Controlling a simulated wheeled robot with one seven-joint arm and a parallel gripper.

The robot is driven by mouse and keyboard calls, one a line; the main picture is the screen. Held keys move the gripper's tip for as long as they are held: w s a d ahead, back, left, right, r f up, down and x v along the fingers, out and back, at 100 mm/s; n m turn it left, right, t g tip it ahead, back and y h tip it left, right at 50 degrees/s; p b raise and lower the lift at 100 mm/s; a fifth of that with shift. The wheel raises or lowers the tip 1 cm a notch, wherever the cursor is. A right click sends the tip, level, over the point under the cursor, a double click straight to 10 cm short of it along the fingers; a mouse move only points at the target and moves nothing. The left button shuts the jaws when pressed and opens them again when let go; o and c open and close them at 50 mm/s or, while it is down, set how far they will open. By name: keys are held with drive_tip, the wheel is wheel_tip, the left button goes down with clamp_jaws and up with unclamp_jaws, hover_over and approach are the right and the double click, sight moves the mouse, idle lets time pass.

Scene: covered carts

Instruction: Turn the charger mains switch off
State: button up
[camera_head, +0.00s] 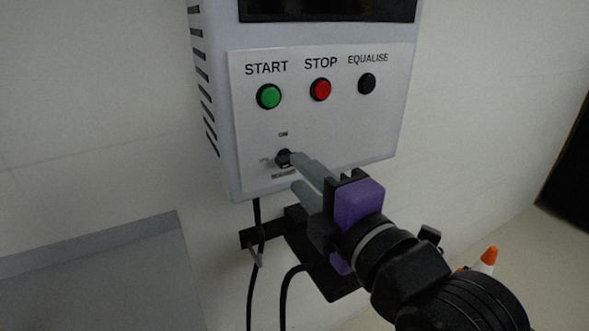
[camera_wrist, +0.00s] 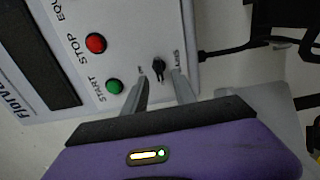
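The mains switch (camera_head: 285,157) is a small black rotary knob low on the charger's white panel (camera_head: 340,130), with "ON" printed above it, a faint label to its left and a mains label below. In the wrist view the knob (camera_wrist: 159,66) looks elongated, with its narrow end toward the picture bottom; its exact setting is hard to tell. My gripper (camera_head: 296,172) is open, its grey fingers coming in from the lower right. In the wrist view the fingertips (camera_wrist: 161,76) lie on either side of the knob, with gaps. Contact cannot be told.
Above the switch are a green START button (camera_head: 268,96), a red STOP button (camera_head: 320,89) and a black EQUALISE button (camera_head: 367,83). Black cables (camera_head: 257,270) hang below, beside a black bracket (camera_head: 318,268). A grey surface (camera_head: 100,275) stands lower left; an orange-and-white cone (camera_head: 488,258) lower right.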

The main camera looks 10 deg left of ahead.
drive_tip(key=v, duration=0.3)
drive_tip(key=shift+s+d, duration=0.2)
drive_tip(key=shift+s, duration=0.1)
wheel_tip(320, 180, up, 5)
drive_tip(key=d+m+t, duration=0.1)
drive_tip(key=m+t, duration=0.1)
drive_tip(key=m, duration=0.2)
drive_tip(key=s+d+f+m+t+h+p, duration=0.1)
drive_tip(key=s+d+f+m+t+h, duration=0.15)
drive_tip(key=d+f+m, duration=0.45)
drive_tip(key=s+d+f+m+t+h+p, duration=0.1)
drive_tip(key=s+d+f+m+t+h, duration=0.25)
drive_tip(key=m, duration=0.55)
drive_tip(key=s+d+f+m+g+h+p, duration=0.1)
drive_tip(key=s+d+f+g, duration=0.1)
drive_tip(key=s+f, duration=0.3)
drive_tip(key=s+d+f+m+g+h+p, duration=0.1)
drive_tip(key=s+f, duration=0.5)
drive_tip(key=s, duration=0.7)
drive_tip(key=s+d+f+m+g+h+p, duration=0.2)
drive_tip(key=s+d+f+g, duration=0.3)
drive_tip(key=s, duration=0.4)
drive_tip(key=shift+s+d+f+m, duration=0.3)
drive_tip(key=shift+d+m, duration=0.2)
drive_tip(key=shift+d, duration=0.25)
